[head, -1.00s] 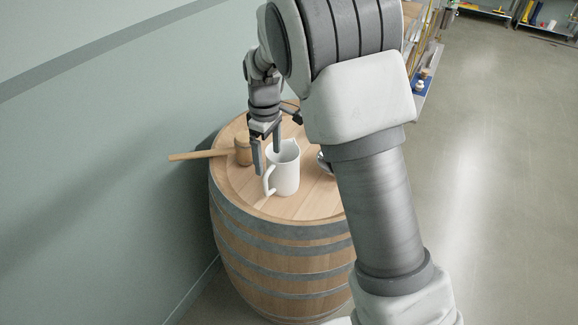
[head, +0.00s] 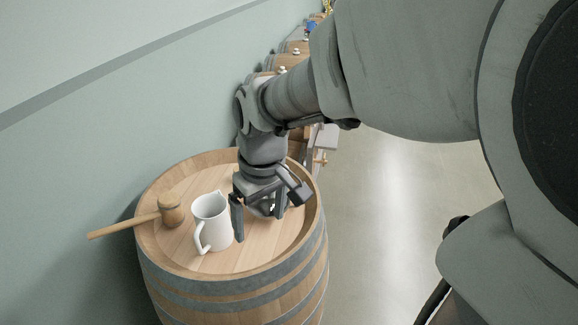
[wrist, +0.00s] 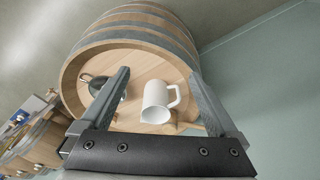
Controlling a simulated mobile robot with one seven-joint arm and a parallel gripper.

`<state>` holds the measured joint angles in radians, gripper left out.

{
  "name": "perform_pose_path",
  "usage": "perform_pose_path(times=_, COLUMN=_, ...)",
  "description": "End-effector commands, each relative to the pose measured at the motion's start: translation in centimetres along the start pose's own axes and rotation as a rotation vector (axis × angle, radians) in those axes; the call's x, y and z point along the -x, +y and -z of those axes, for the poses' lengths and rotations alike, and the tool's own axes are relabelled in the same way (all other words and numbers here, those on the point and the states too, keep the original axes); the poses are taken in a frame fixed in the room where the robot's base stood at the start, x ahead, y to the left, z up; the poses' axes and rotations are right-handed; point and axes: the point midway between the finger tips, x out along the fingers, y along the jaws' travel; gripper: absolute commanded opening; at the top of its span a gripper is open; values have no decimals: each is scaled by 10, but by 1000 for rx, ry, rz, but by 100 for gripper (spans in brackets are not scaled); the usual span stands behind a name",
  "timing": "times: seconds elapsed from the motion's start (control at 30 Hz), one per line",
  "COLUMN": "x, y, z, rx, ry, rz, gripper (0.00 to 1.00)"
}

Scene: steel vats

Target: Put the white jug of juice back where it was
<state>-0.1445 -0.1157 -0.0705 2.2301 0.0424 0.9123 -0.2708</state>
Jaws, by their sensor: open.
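The white jug (head: 212,228) stands upright on the wooden barrel top (head: 215,268), its handle toward the lower left in the head view. My gripper (head: 260,222) is open and empty, just right of the jug, pointing down at the barrel top. In the wrist view the jug (wrist: 155,98) shows between and beyond the open fingers (wrist: 159,72), with its handle on the right. Neither finger clearly touches it.
A wooden mallet (head: 171,212) lies left of the jug, its handle sticking out past the barrel rim. A dark metal vessel (wrist: 93,82) stands beside the left finger in the wrist view. A wall is close on the left; open floor (head: 375,220) lies right.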

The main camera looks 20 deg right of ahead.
Motion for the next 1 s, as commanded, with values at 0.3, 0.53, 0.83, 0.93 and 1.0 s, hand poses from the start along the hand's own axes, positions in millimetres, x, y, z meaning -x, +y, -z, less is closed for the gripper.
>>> perform_pose_path(times=0.3, x=85, y=-2, z=-74, rx=-230, ry=337, rz=-94, gripper=96)
perform_pose_path(times=0.53, x=82, y=-2, z=-94, rx=-302, ry=368, rz=-111, gripper=96)
perform_pose_path(times=0.83, x=82, y=-2, z=-95, rx=-306, ry=368, rz=-110, gripper=96)
perform_pose_path(times=0.93, x=82, y=-2, z=-95, rx=-305, ry=369, rz=-110, gripper=96)
perform_pose_path(times=1.0, x=82, y=-2, z=-95, rx=-305, ry=369, rz=-110, gripper=96)
